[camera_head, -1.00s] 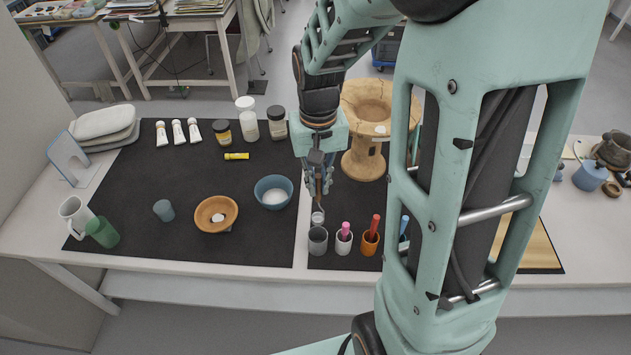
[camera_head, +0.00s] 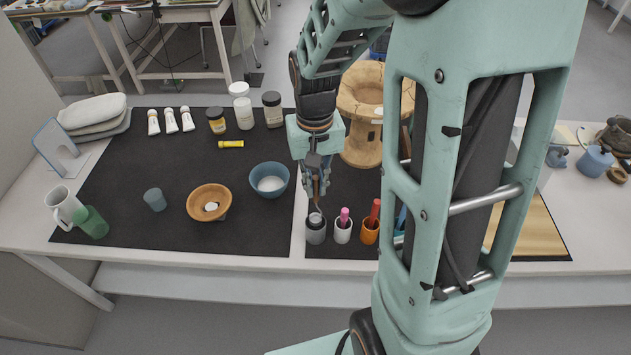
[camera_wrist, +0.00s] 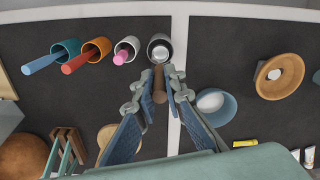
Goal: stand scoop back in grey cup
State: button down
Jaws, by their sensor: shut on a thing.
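The scoop (camera_wrist: 159,84) has a brown handle and a pale metal end. My gripper (camera_head: 317,190) is shut on its handle, and the fingers also show in the wrist view (camera_wrist: 160,78). The scoop points down, with its metal end (camera_head: 315,217) at the mouth of the grey cup (camera_head: 316,235). In the wrist view the metal end shows within the rim of the grey cup (camera_wrist: 153,39). How deep it sits, and whether it touches the cup, I cannot tell.
Close right of the grey cup stand a white cup (camera_head: 342,236) with a pink tool, an orange cup (camera_head: 369,237) with a red tool, and a teal cup (camera_wrist: 67,47) with a blue tool. A blue bowl (camera_head: 269,180) lies left; a wooden stand (camera_head: 362,150) is behind.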

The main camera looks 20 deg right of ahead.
aim_at(316, 202)
jog(key=shift+f+b, duration=1.9)
jog(key=shift+f, duration=0.9)
jog(key=c, duration=1.9)
grip_release()
notch_tip(316, 202, up, 12)
jog(key=shift+r, duration=0.1)
jog(key=shift+w, duration=0.1)
